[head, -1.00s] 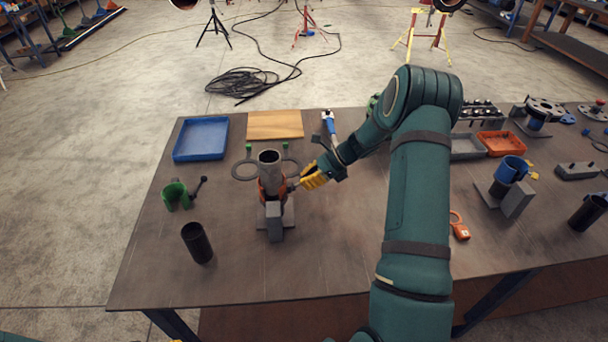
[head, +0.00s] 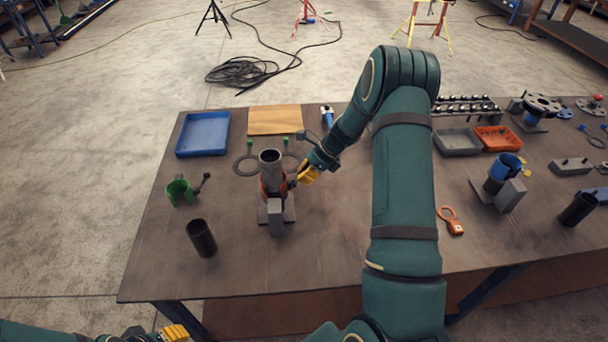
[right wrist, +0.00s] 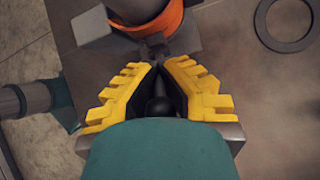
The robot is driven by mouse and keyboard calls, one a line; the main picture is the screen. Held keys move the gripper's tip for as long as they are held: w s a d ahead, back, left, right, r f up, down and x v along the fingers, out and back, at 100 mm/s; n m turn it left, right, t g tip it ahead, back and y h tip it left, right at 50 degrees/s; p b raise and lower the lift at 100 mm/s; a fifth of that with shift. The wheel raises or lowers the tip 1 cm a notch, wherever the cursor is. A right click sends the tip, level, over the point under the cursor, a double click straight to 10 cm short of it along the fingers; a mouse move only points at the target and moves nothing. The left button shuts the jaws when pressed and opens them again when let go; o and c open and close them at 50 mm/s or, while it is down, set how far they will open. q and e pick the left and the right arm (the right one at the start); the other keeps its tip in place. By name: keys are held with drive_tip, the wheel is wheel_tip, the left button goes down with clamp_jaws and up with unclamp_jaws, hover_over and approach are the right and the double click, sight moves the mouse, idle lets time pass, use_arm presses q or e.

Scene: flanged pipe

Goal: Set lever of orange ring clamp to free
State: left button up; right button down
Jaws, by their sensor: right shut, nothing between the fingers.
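The orange ring clamp (head: 265,188) sits around the upright grey pipe (head: 270,162), low down near its block stand (head: 276,220). In the right wrist view, the orange band (right wrist: 158,20) shows at the top, with a dark lug or lever part (right wrist: 155,48) on its near side. The lever's setting is hard to tell. My right gripper (head: 299,178) is just right of the clamp. In the wrist view, its yellow fingers (right wrist: 158,68) are shut, their tips close to the dark part; contact is unclear. My left gripper (head: 176,332) is partly visible at the bottom left, far from the clamp.
A green clamp (head: 180,192) and dark tube (head: 201,238) stand left. Grey rings (head: 247,165) lie behind the pipe. A blue tray (head: 203,133) and wooden board (head: 275,119) lie at the back. A blue clamp (head: 507,166) on another stand is at right.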

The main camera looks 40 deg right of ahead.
drive_tip(key=c, duration=1.1)
unclamp_jaws()
drive_tip(key=shift+o, duration=0.2)
drive_tip(key=v, duration=1.2)
